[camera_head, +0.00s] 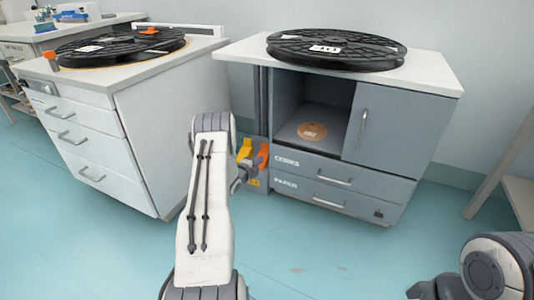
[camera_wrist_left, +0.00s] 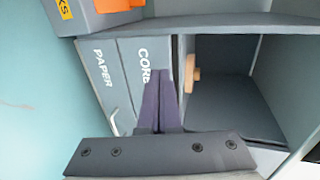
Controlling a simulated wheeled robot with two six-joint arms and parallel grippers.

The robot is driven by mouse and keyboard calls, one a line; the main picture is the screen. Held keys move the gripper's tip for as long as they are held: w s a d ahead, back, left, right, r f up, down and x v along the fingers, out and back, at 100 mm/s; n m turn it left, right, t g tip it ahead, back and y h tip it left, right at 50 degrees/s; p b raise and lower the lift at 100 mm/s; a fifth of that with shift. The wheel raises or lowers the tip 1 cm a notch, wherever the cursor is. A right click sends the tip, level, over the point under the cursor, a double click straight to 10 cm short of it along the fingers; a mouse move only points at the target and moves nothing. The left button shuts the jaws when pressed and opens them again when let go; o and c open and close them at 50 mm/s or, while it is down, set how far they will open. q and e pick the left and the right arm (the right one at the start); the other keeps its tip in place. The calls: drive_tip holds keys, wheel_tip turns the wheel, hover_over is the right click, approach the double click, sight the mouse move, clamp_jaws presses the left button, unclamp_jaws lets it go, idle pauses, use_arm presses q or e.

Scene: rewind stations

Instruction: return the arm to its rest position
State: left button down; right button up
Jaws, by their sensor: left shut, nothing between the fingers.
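My left arm (camera_head: 205,210) reaches up from the bottom middle of the head view toward the grey cabinet. Its gripper is mostly hidden behind the arm in that view, beside the orange pieces. In the left wrist view my left gripper (camera_wrist_left: 160,110) has its two dark fingers together, with nothing between them. They point toward the cabinet front with the CORES and PAPER drawers, and the cabinet's open compartment is just right of them. Part of my right arm (camera_head: 495,268) shows at the bottom right of the head view; its gripper is not seen.
The grey cabinet (camera_head: 395,125) carries a black reel (camera_head: 337,48); a tan core (camera_head: 312,131) lies in its open compartment. Orange pieces (camera_head: 263,155) sit in a holder at its left side. A white drawer unit (camera_head: 150,130) carries another reel (camera_head: 120,48). The floor (camera_head: 330,255) in front is clear.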

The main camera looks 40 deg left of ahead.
use_arm(q)
drive_tip(key=shift+s, duration=0.2)
